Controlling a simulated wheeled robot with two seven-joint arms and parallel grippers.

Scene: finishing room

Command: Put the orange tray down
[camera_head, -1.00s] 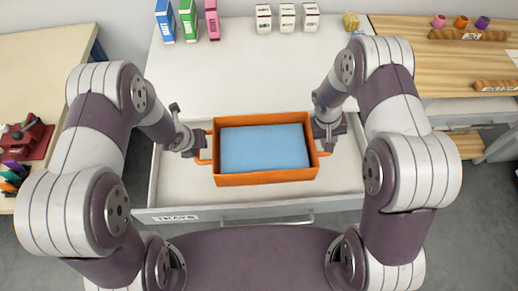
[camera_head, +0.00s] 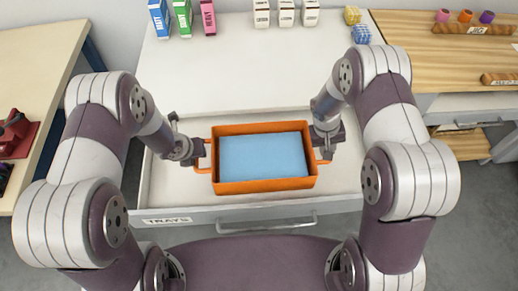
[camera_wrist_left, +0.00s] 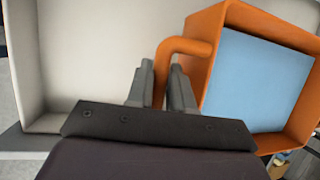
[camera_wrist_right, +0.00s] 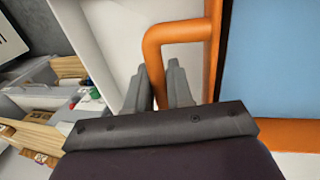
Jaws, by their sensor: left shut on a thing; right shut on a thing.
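The orange tray (camera_head: 263,187) has a light blue inside bottom and a looped handle at each end. It is between my two grippers, over the open white drawer (camera_head: 350,185) labelled TRAYS; I cannot tell whether it touches the drawer floor. My left gripper (camera_head: 200,151) is shut on the tray's left handle, which shows between its fingers in the left wrist view (camera_wrist_left: 168,80). My right gripper (camera_head: 322,150) is shut on the right handle, which shows in the right wrist view (camera_wrist_right: 155,75). The tray looks level.
The white counter (camera_head: 240,75) behind the drawer is clear in the middle. Blue, green and pink boxes (camera_head: 183,18) and several white cartons (camera_head: 286,13) stand at its back. A wooden worktop (camera_head: 440,60) is at right, a table (camera_head: 30,75) at left.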

